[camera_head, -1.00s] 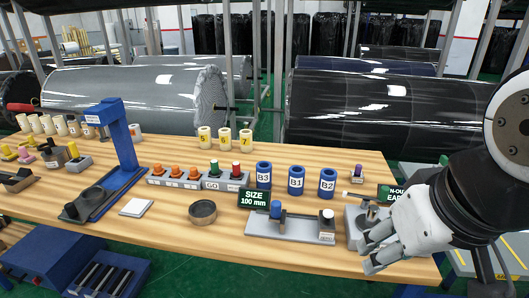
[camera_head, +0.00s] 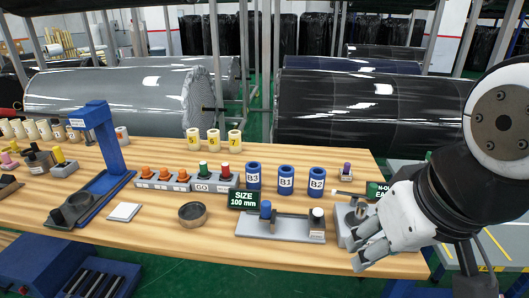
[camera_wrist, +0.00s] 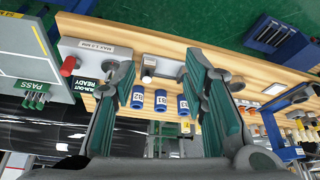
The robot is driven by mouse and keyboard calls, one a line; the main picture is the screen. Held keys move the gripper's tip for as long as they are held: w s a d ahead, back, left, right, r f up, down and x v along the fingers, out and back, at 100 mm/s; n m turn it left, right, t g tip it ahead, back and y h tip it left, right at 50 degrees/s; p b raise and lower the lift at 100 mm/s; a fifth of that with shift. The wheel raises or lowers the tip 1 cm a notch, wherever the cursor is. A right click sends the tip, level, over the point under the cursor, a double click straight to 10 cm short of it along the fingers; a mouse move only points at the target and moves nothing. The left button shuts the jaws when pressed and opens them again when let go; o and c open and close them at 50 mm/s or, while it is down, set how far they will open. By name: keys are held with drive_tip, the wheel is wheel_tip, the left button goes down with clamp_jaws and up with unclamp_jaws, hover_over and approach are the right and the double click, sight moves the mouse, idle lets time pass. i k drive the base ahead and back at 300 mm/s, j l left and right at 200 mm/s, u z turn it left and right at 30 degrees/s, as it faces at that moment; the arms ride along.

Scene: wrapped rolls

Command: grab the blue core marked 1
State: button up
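The blue core marked B1 (camera_head: 286,180) stands upright on the wooden bench (camera_head: 150,225), between blue cores B3 (camera_head: 253,177) and B2 (camera_head: 316,182).
A grey fixture (camera_head: 349,215) is beside my gripper. Yellow cores (camera_head: 213,140) stand behind, and a button row (camera_head: 190,182) stands left.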

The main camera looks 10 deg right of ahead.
sight(286, 180)
drive_tip(key=i+j+z, duration=0.15)
drive_tip(key=i+j, duration=0.15)
drive_tip(key=i+j+z, duration=0.35)
drive_tip(key=i+j, duration=0.2)
drive_tip(key=j, duration=0.3)
